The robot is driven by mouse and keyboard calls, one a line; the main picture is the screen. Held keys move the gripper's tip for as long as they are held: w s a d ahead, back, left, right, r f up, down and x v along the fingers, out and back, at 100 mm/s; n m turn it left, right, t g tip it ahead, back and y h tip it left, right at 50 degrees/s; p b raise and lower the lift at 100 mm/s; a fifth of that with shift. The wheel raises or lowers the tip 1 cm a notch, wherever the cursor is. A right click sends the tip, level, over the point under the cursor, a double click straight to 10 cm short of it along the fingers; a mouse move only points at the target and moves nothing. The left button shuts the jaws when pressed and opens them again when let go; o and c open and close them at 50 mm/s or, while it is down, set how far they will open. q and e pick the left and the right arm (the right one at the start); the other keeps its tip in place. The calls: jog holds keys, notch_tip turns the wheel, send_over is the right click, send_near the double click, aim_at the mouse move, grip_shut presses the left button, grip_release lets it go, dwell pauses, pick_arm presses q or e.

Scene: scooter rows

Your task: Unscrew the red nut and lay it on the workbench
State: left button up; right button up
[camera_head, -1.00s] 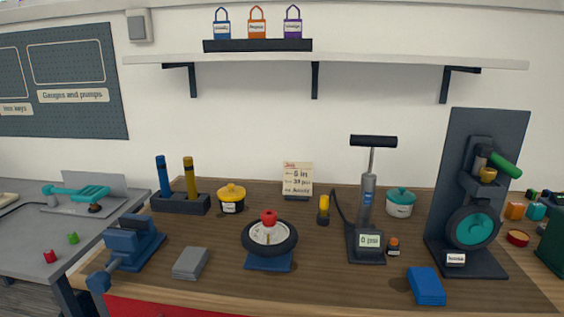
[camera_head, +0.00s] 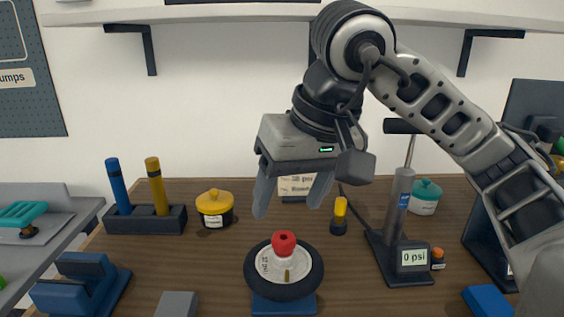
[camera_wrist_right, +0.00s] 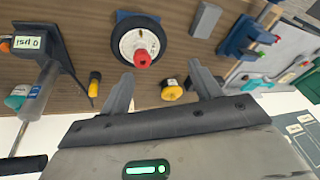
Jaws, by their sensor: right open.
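The red nut (camera_head: 284,244) sits on top of the white hub of a small black-tyred wheel (camera_head: 252,284). The wheel lies flat on a blue base on the wooden workbench (camera_head: 217,265). My right gripper (camera_head: 290,212) is open and empty, above and behind the nut, with its fingers pointing down. In the right wrist view the red nut (camera_wrist_right: 142,58) shows on the wheel (camera_wrist_right: 117,45), beyond the two spread fingers (camera_wrist_right: 160,82) and apart from them. My left gripper is in neither view.
A floor pump (camera_head: 402,225) with a 0 psi display stands right of the wheel, beside a yellow-topped bottle (camera_head: 340,215). A yellow pot (camera_head: 214,208) and a holder with two handles (camera_head: 146,218) stand left. A blue vise (camera_head: 82,283) is front left.

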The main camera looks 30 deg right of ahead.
jog(key=w+d+r+h, duration=0.1)
jog(key=d+r+h, duration=0.1)
jog(key=d, duration=0.1)
send_near(285, 234)
jog(key=shift+t, duration=0.4)
jog(key=x, duration=0.5)
jog(key=s+x, duration=0.1)
jog(key=x, duration=0.1)
jog(key=shift+a+f, duration=0.25)
jog(key=shift+f, duration=0.25)
jog(key=shift+w+f, duration=0.2)
jog(key=shift+f, duration=0.3)
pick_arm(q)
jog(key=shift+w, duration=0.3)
